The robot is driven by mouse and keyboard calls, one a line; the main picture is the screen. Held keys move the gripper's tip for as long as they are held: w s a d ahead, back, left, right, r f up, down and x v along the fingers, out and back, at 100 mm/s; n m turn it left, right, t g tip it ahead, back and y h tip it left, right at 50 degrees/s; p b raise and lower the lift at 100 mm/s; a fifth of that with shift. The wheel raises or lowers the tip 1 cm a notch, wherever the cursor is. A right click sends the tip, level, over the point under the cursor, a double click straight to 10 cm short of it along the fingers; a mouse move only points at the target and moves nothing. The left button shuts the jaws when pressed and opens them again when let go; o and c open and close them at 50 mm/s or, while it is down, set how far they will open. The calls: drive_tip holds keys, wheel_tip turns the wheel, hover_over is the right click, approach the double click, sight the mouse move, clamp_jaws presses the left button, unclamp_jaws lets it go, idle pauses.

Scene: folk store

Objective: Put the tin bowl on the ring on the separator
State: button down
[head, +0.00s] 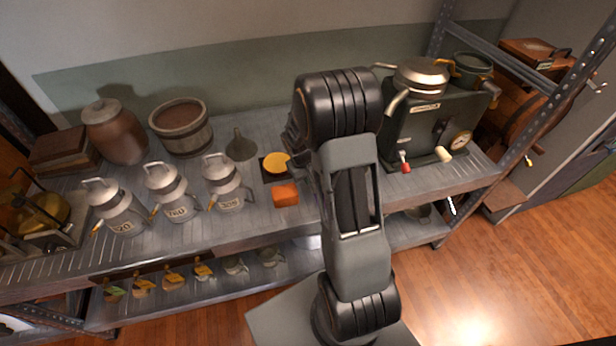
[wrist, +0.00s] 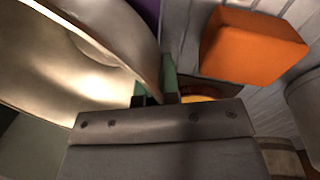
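The tin bowl (wrist: 70,65) fills the left of the wrist view, tilted, with its shiny inside showing. Its rim runs between the green fingertips of my gripper (wrist: 156,92), which looks shut on it. In the head view my arm hides the gripper and the bowl. The separator appears to be the dark green machine (head: 415,135) on the shelf, right of my arm. A metal vessel with spouts (head: 421,76) sits on its top left. A dark green round ring or cup (head: 473,68) is at its top right.
An orange block (head: 285,194) lies on the shelf left of my arm; it also shows in the wrist view (wrist: 252,46). Beside it are a yellow disc (head: 276,163), a funnel (head: 240,148) and several metal cans (head: 225,186). A shelf post (head: 440,28) stands behind the machine.

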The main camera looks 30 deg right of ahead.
drive_tip(key=c, duration=1.8)
unclamp_jaws()
drive_tip(key=shift+f, duration=0.15)
drive_tip(key=o, duration=0.5)
drive_tip(key=shift+c, duration=0.2)
